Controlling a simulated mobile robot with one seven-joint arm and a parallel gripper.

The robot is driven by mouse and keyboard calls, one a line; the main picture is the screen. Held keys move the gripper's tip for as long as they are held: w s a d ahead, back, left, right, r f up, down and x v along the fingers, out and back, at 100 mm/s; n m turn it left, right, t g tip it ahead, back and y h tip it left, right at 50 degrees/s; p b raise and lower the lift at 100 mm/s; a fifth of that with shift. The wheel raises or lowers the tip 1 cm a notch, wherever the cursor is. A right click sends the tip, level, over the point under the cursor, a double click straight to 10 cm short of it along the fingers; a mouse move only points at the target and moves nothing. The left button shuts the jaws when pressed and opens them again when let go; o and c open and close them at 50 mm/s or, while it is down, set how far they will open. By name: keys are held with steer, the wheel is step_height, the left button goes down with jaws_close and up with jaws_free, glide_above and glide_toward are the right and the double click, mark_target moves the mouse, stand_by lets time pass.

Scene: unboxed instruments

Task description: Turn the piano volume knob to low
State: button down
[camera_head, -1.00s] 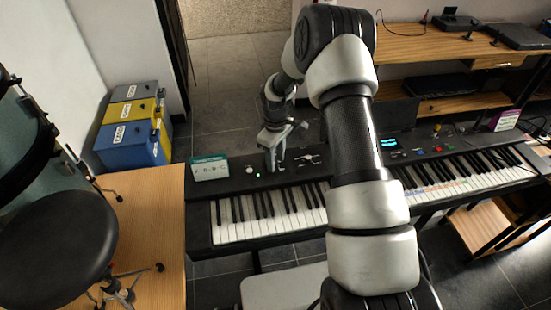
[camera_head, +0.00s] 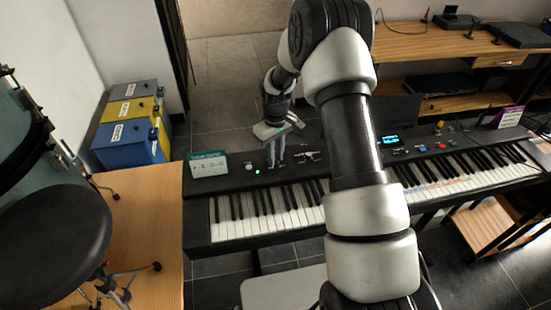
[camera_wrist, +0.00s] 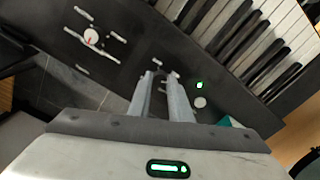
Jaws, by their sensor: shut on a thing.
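The keyboard piano (camera_head: 225,177) stands across the middle of the head view, with its black control panel along the far edge. My gripper (camera_head: 275,164) points down at the left part of this panel. In the wrist view my gripper (camera_wrist: 161,75) has its fingertips close together at the panel, shut on a small dark knob mostly hidden between them. Its pointer and marks cannot be read. A separate white knob with a red mark (camera_wrist: 91,37) has white labels around it and is clear of the fingers.
A green light (camera_wrist: 199,85) and a white round button (camera_wrist: 200,102) sit close to the fingers. A teal-and-white card (camera_head: 209,165) stands at the panel's left end. Storage boxes (camera_head: 131,149) and a black stool (camera_head: 52,243) are at left.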

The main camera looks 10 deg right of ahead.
steer(key=m+b, duration=0.2)
steer(key=m, duration=0.1)
steer(key=shift+m, duration=0.4)
steer(key=m+b, duration=0.1)
steer(key=m, duration=0.2)
steer(key=shift+m, duration=0.3)
steer(key=m+b, duration=0.1)
steer(key=m, duration=0.2)
steer(key=shift+m, duration=1.8)
steer(key=c, duration=1.6)
jaws_free()
step_height(320, 180, up, 18)
steer(key=shift+f, duration=0.2)
